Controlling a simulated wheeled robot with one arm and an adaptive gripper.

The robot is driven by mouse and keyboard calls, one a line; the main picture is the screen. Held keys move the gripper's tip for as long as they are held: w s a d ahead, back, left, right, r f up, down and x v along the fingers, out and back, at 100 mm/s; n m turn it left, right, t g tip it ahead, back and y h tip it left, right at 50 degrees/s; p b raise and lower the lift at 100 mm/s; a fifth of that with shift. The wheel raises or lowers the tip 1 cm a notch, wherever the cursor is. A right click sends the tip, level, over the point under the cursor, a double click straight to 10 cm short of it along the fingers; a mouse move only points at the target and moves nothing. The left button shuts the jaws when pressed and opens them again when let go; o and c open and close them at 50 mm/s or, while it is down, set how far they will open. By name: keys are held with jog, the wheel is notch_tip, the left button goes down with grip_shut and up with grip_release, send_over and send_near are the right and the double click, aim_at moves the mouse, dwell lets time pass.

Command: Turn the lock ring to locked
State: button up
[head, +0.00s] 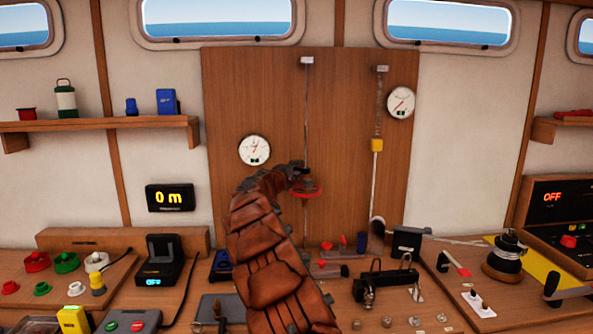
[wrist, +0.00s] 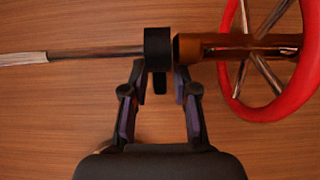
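The wrist view shows a black ring (wrist: 158,48), which looks like the lock ring, around a thin metal rod. A short tab (wrist: 160,83) hangs from it. A copper-brown cylinder (wrist: 215,46) and a red spoked handwheel (wrist: 308,75) sit to its right. My gripper (wrist: 161,76) is open, one finger on each side of the tab, with visible gaps. Fingertip contact with the ring's edge cannot be told. In the head view my gripper (head: 298,171) is at the vertical rod, just above the red handwheel (head: 308,193); the ring is not distinguishable there.
The rod (head: 307,110) runs down a wooden panel (head: 235,85). A dial gauge (head: 254,150) is left of my gripper. A second line with a yellow block (head: 376,145) hangs to the right. The bench below holds several clamps and fittings.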

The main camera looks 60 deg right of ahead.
grip_shut()
jog(key=shift+w, duration=0.15)
jog(key=m+g, duration=0.1)
jog(key=g, duration=0.1)
jog(key=m+g+p, duration=0.1)
jog(key=g, duration=0.1)
jog(key=shift+d+r+m, duration=0.2)
jog(key=shift+d+m, duration=0.15)
jog(key=shift+m, duration=0.05)
jog(key=shift+d+g, duration=0.1)
jog(key=shift+g, duration=0.3)
jog(key=shift+o, duration=1.4)
grip_release()
jog(key=shift+f, duration=0.15)
